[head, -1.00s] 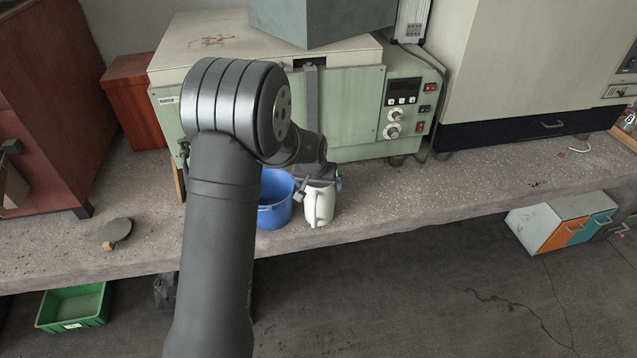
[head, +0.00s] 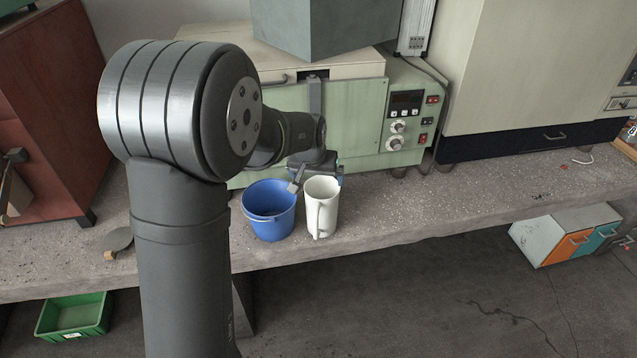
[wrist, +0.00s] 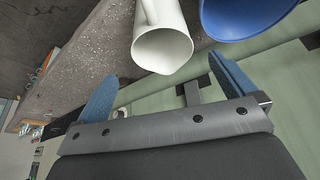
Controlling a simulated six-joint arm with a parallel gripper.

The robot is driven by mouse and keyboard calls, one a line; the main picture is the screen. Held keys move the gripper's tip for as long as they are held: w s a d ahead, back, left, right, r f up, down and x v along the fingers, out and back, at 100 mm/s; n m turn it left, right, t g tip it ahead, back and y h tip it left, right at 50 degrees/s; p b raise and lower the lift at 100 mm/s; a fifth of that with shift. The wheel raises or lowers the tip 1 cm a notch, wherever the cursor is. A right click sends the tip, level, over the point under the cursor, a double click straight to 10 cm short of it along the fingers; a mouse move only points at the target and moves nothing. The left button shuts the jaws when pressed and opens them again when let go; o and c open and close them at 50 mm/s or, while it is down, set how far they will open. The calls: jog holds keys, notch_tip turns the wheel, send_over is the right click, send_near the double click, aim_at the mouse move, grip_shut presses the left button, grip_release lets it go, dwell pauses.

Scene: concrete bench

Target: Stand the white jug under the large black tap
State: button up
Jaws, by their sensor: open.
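The white jug (head: 322,212) stands upright on the concrete bench, its handle towards the front. It also shows in the wrist view (wrist: 168,22), open mouth towards the camera. My gripper (head: 318,172) is just behind and above the jug's rim in the head view. In the wrist view my gripper (wrist: 163,72) has its two blue fingers wide apart, with nothing held between them. The jug's mouth lies ahead of the gap between the fingers; contact cannot be told. I cannot make out a large black tap in either view.
A blue bucket (head: 268,214) stands close to the jug's left. Behind is a green oven (head: 355,120) with a control panel and a grey box (head: 320,25) on top. Bench right of the jug is clear. The bench's front edge is near.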

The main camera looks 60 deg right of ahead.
jog(key=shift+a+r, duration=0.15)
jog(key=shift+r, duration=0.15)
jog(key=c, duration=1.3)
jog(key=m+t+h, duration=0.1)
jog(key=m+h, duration=0.1)
jog(key=h, duration=0.7)
send_near(315, 229)
jog(key=x, duration=1)
jog(key=shift+w+d+f, duration=0.1)
jog(key=shift+d+f, duration=0.15)
jog(key=shift+d, duration=0.2)
